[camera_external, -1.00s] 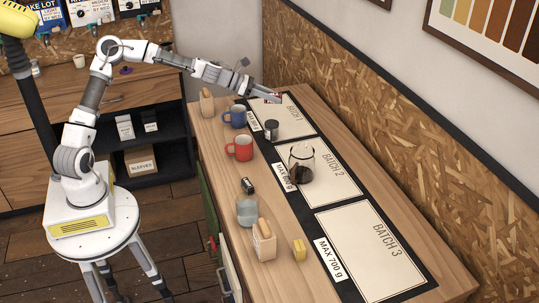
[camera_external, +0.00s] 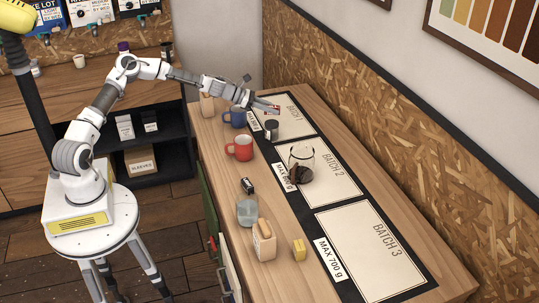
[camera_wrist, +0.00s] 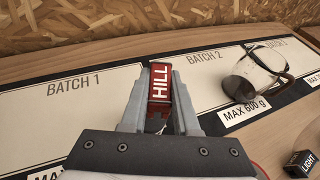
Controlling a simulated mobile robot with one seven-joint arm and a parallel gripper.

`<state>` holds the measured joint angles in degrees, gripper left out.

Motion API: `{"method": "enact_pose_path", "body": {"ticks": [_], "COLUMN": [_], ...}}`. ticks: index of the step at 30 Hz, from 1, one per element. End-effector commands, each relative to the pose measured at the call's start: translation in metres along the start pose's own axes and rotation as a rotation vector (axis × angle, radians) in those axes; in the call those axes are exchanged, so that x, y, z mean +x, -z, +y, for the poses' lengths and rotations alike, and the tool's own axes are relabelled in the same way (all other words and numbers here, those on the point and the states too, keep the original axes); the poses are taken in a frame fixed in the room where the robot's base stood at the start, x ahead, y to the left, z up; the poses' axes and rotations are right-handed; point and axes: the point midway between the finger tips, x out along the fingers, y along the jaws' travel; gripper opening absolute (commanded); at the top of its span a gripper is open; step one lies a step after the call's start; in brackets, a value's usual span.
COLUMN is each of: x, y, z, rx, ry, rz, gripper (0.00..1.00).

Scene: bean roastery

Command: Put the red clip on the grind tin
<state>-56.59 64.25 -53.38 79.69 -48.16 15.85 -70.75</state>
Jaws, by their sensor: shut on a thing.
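My gripper (camera_external: 270,108) is shut on the red clip (camera_wrist: 160,82), which has white lettering "HILL" and sits between the two fingers in the wrist view. It shows as a small red and white piece (camera_external: 277,110) at the fingertips in the external view. A small dark tin (camera_external: 271,130), which looks like the grind tin, stands upright at the near edge of the Batch 1 panel. The clip is above the tin and slightly beyond it, apart from it. In the wrist view the tin is mostly or wholly hidden behind my gripper.
A blue mug (camera_external: 236,117) and a red mug (camera_external: 240,148) stand along the near side. A dark block (camera_external: 248,186) and a glass jar (camera_external: 247,211) are nearer. Batch 3's panel (camera_external: 368,252) is clear.

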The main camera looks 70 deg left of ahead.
Motion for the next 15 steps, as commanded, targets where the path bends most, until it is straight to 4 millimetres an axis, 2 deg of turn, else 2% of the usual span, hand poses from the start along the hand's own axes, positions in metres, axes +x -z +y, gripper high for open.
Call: {"method": "enact_pose_path", "body": {"ticks": [3,7,15], "x": [0.002,0.004,0.017], "y": [0.006,0.012,0.043], "z": [0.009,0.011,0.010], "rx": [0.001,-0.001,-0.002], "ry": [0.001,0.002,0.002], "rz": [0.000,0.001,0.000], "gripper": [0.00,0.00,0.00]}}
